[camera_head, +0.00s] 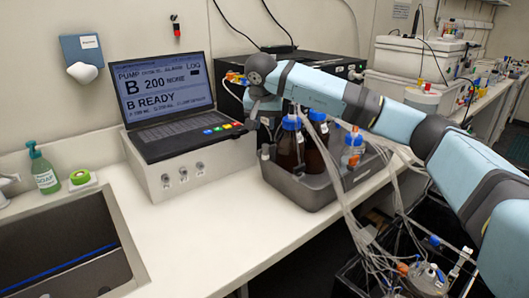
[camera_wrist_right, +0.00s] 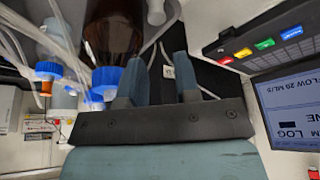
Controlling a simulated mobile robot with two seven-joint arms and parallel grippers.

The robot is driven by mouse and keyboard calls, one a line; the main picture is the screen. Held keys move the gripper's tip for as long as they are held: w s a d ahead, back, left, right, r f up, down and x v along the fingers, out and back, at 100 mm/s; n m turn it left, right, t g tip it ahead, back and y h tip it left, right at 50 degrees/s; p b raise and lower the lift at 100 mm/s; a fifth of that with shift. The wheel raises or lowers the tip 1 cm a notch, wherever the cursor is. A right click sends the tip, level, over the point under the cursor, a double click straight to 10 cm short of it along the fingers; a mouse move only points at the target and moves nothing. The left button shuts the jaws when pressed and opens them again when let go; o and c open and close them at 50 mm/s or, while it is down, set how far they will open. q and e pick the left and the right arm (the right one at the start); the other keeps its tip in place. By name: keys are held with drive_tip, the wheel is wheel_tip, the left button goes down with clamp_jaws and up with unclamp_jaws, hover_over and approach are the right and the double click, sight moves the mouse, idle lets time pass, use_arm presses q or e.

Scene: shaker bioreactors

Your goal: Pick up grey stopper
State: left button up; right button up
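My right gripper (camera_head: 264,125) hangs down beside the laptop's right edge, at the left side of the grey bottle tray. In the right wrist view its two fingers (camera_wrist_right: 160,62) are apart, with nothing held between them. A small light-grey piece (camera_wrist_right: 156,12), possibly the grey stopper, shows beyond the fingertips at the top edge of the wrist view, apart from them. In the head view I cannot clearly make out the stopper; a small grey piece (camera_head: 265,152) shows just below the gripper. My left gripper is not in view.
Brown bottles with blue caps (camera_head: 291,140) stand in the grey tray (camera_head: 300,188), close to the gripper. The laptop (camera_head: 165,95) sits on a white box to the left. Tubes (camera_head: 345,205) hang over the bench edge. Bench in front of the laptop (camera_head: 200,235) is clear.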

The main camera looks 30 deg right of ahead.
sight(266, 145)
drive_tip(key=x, duration=0.3)
drive_tip(key=shift+a+f, duration=0.1)
drive_tip(key=shift+f, duration=0.4)
drive_tip(key=f, duration=0.4)
drive_tip(key=shift+w+d+f+b, duration=0.15)
drive_tip(key=shift+d+f+b, duration=0.1)
drive_tip(key=shift+f+b, duration=0.1)
drive_tip(key=shift+r, duration=0.1)
clamp_jaws()
